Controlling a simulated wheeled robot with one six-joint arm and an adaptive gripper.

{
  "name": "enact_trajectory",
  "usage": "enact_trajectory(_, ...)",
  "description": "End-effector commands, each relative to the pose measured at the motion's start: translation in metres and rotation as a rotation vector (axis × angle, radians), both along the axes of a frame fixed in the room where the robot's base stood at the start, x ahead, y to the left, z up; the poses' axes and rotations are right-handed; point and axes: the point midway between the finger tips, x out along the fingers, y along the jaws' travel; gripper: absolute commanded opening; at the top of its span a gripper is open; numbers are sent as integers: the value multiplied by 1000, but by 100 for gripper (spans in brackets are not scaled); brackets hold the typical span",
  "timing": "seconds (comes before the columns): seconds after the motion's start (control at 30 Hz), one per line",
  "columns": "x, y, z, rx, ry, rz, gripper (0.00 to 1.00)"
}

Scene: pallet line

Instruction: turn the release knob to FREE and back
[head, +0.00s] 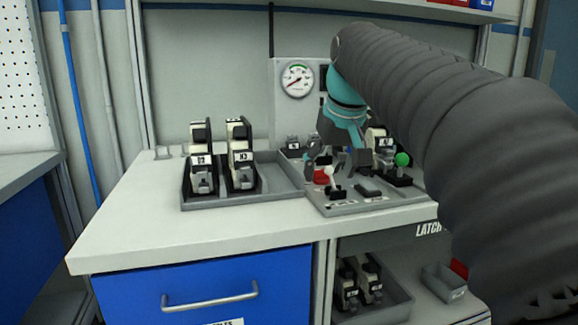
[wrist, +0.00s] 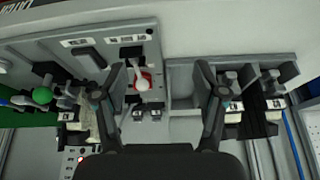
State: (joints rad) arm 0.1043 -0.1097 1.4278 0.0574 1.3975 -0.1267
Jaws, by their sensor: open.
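The grey fixture panel (head: 345,208) lies on the bench. On it a red round part with a white ball on a short lever (head: 328,172) shows under my gripper. The wrist view shows the same white ball (wrist: 142,84) over its red base, between the fingers and nearer the left one. I cannot tell surely that this is the release knob; its labels are too small to read. My gripper (head: 336,166) is open and empty, pointing down over the panel. In the wrist view its two dark fingers (wrist: 161,78) stand wide apart. The gripper hides part of the panel's back.
A green ball lever (head: 402,159) stands to the right. Two black and cream latch units stand in a grey tray (head: 225,203) at left. A pressure gauge (head: 295,78) is on the upright panel behind. The bench's front left (head: 130,232) is clear.

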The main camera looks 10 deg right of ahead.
Motion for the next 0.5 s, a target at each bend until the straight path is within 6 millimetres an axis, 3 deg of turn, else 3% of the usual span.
enact_trajectory(0.03, 15, -4, 10, 0, 3, 2, 71)
enact_trajectory(0.2, 55, -17, 39, 0, 16, 16, 71)
enact_trajectory(0.5, 105, -39, 64, -3, 34, 42, 71)
